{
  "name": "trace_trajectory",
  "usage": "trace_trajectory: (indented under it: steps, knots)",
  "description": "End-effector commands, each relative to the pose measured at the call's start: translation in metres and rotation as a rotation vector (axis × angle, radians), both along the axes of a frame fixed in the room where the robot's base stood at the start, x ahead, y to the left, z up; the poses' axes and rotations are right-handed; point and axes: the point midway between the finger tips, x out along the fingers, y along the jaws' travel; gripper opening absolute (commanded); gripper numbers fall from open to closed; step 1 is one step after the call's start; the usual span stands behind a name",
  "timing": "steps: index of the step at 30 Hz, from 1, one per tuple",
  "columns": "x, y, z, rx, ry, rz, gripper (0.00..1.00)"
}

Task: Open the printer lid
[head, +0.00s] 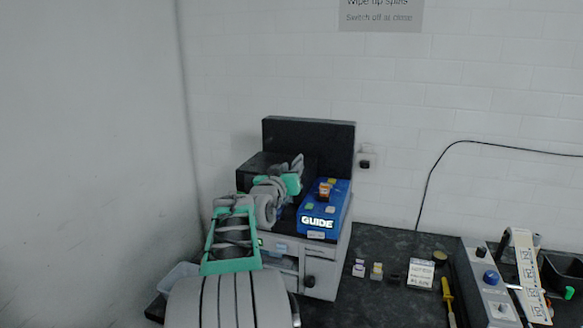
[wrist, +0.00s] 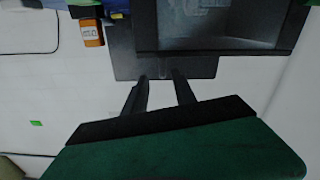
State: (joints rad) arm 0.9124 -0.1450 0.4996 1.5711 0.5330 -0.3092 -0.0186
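The printer (head: 310,255) is a pale grey machine with a dark top, standing at the left end of the bench. A black panel (head: 310,135), which looks like its lid, stands upright at the back. In the wrist view a dark panel (wrist: 125,55) lies beyond the fingers. My gripper (head: 293,173) is above the printer, in front of the upright panel. In the wrist view my gripper (wrist: 164,84) has its two fingers apart, with nothing between them. The fingertips overlap the panel's edge in the picture; I cannot tell whether they touch it.
A blue GUIDE box (head: 318,223) with small coloured items stands right of my gripper. Its orange item (wrist: 90,32) shows in the wrist view. A black box (head: 255,168) is left of my gripper. Small bottles, a yellow-handled tool (head: 448,298) and a grey device (head: 490,285) lie farther right.

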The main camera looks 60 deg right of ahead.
Motion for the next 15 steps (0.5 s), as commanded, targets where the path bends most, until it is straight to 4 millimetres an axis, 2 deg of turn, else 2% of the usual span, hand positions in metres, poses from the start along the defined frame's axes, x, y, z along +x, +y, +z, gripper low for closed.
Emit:
trace_trajectory:
  steps: [4, 12, 15]
  knots:
    - [0.006, -0.014, 0.002, 0.001, 0.001, 0.005, 0.33]
    - [0.017, -0.062, 0.003, 0.001, 0.001, 0.009, 0.33]
    - [0.018, -0.071, 0.002, 0.001, 0.0, 0.01, 0.33]
